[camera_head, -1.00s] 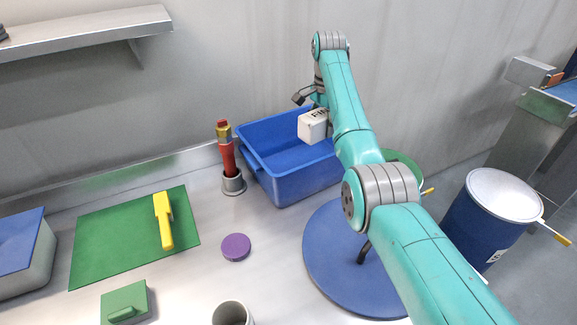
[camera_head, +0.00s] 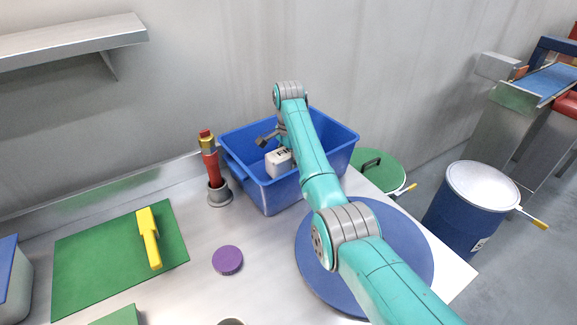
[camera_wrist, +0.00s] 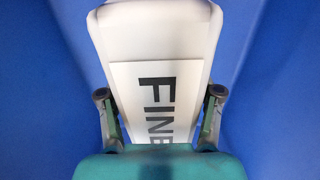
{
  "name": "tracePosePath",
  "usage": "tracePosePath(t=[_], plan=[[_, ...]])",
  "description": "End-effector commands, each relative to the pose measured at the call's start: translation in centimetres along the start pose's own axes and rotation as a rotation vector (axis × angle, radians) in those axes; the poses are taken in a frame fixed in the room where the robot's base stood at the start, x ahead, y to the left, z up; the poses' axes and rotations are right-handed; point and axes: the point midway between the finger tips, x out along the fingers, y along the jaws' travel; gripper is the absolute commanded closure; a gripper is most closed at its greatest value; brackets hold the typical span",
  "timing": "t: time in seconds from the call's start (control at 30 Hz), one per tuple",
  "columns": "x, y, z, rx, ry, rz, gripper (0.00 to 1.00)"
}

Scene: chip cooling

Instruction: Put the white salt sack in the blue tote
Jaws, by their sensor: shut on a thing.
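The white salt sack (camera_head: 279,162) is inside the blue tote (camera_head: 244,177), below its rim, in the head view. In the wrist view the sack (camera_wrist: 155,50) fills the middle, with dark letters "FINE" on a pale label. My gripper (camera_wrist: 160,115) is shut on the sack, one finger on each side. Blue tote surface (camera_wrist: 40,90) surrounds the sack in the wrist view. My arm hides part of the tote in the head view. I cannot tell whether the sack touches the tote floor.
A red and yellow tool (camera_head: 208,155) stands in a grey holder left of the tote. A purple disc (camera_head: 227,260), a green mat (camera_head: 110,265) with a yellow tool (camera_head: 149,238), and a round blue board (camera_head: 400,240) lie on the table. A blue drum (camera_head: 460,225) stands at right.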

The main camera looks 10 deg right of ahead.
Motion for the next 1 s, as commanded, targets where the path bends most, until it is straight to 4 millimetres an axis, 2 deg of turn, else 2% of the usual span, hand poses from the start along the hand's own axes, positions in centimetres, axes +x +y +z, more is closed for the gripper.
tracePosePath(t=[0.13, 0.47, 0.5, 0.57, 0.87, 1.0], plan=[[1.8, 0.0, 0.0, 0.0, 0.0, -0.001, 0.93], [2.1, 0.0, 0.0, 0.0, 0.001, -0.002, 0.93], [2.1, 0.0, 0.0, 0.0, 0.0, 0.0, 0.26], [2.1, 0.0, 0.0, 0.0, 0.0, 0.0, 0.11], [2.1, 0.0, 0.0, 0.0, 0.0, -0.001, 0.09], [1.5, 0.0, -0.2, 0.0, 0.001, -0.002, 0.09]])
